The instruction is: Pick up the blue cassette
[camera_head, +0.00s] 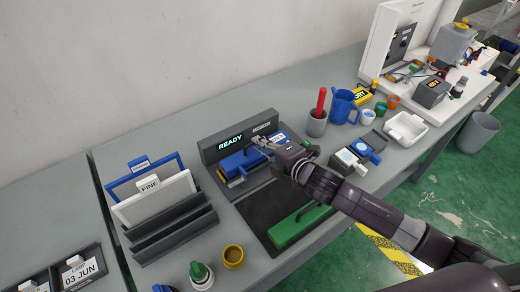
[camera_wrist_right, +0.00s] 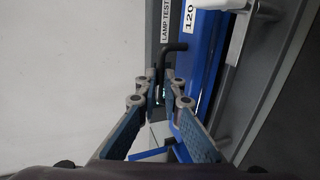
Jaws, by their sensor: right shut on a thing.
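The blue cassette (camera_head: 238,161) lies in the grey dock (camera_head: 222,148) with the READY display. In the right wrist view its blue body (camera_wrist_right: 204,60) with a "120" label runs along the right of the fingers. My right gripper (camera_head: 260,144) is over the cassette. The exact contact is partly hidden by the fingers. I cannot tell whether the cassette is raised from the dock. My left gripper is not in view.
A green cassette (camera_head: 290,230) lies on the dark mat (camera_head: 262,204) in front. The folder rack (camera_head: 170,236) stands left. A grey cup with a red stick (camera_head: 317,122), a blue jug (camera_head: 342,106) and a white tray (camera_head: 405,129) are to the right.

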